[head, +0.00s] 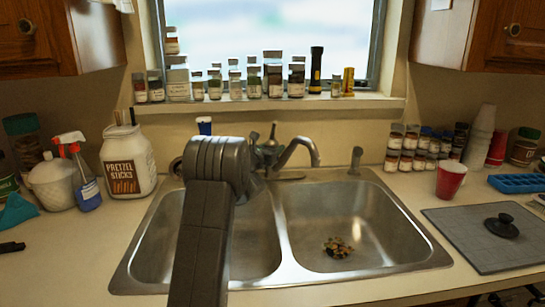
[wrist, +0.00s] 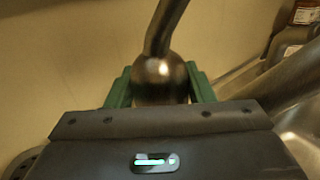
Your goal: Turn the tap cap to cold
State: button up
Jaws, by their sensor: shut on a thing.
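The tap cap (wrist: 161,85) is a round, shiny metal dome with a metal lever (wrist: 168,22) rising from it in the wrist view. My gripper (wrist: 160,78) has its two green fingers on either side of the cap and is shut on it. In the head view, the tap's curved spout (head: 300,148) reaches right over the double sink. My own arm hides much of the tap body there, and only a little green of my gripper (head: 266,152) shows beside it. No hot or cold mark is visible.
The steel sink (head: 345,235) has food scraps (head: 338,247) in its right basin. A sprayer (head: 356,160) stands right of the tap. Jars (head: 273,78) line the windowsill behind. A pretzel jar (head: 128,163) stands left, and a red cup (head: 450,180) right.

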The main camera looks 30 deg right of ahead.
jog(key=shift+r, duration=0.25)
jog(key=o, duration=0.7)
jog(key=shift+f, duration=0.1)
jog(key=p, duration=0.2)
jog(key=shift+w+p, duration=0.1)
jog(key=shift+p, duration=0.2)
jog(key=m+g+p, duration=0.1)
jog(key=p, duration=0.2)
jog(key=shift+g+h, duration=0.3)
jog(key=shift+h, duration=0.1)
jog(key=m+g+h+p, duration=0.1)
jog(key=m+g+p, duration=0.2)
jog(key=p, duration=0.6)
jog(key=shift+g, duration=0.8)
